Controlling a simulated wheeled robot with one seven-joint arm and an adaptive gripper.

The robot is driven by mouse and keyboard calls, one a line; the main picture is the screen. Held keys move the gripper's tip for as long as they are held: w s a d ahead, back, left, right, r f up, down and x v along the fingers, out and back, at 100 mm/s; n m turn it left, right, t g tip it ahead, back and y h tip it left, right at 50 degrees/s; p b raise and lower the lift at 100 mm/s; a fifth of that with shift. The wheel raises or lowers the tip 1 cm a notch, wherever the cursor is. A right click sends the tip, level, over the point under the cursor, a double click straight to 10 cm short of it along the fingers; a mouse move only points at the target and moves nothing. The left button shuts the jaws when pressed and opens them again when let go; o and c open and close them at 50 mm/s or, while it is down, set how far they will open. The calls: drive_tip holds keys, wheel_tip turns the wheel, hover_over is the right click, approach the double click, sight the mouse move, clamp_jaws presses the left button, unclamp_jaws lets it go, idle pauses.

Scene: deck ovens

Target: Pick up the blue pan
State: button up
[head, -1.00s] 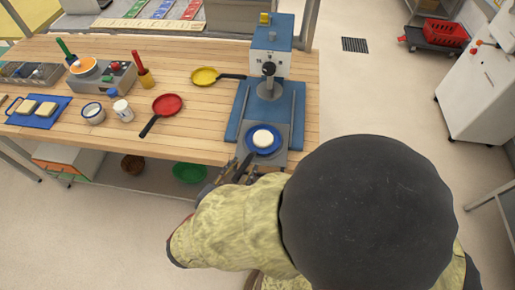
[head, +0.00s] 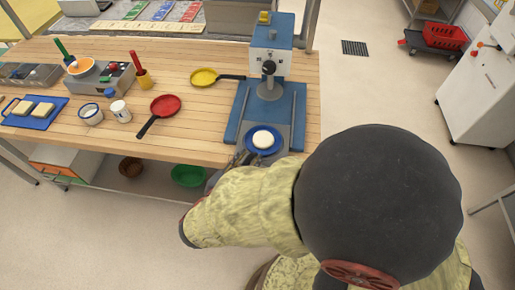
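The blue pan (head: 277,143) sits on the grey plate at the front of the blue press (head: 236,129), near the table's front right edge. A round white piece (head: 263,139) lies in it. The pan's handle appears to point toward the lower left, where it is hard to make out. My gripper (head: 240,160) is at the table's front edge, just below and left of the pan, by the handle side. My sleeve-covered arm hides most of it, so its fingers and any hold on the handle cannot be made out.
A red pan (head: 166,105) and a yellow pan (head: 203,77) lie on the wooden table (head: 195,131) left of the press. Two mugs, a blue tray (head: 38,122) and a burner stand farther left. A green bowl (head: 188,175) is on the lower shelf.

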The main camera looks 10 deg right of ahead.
drive_tip(key=c, duration=0.6)
clamp_jaws()
drive_tip(key=shift+r, duration=0.2)
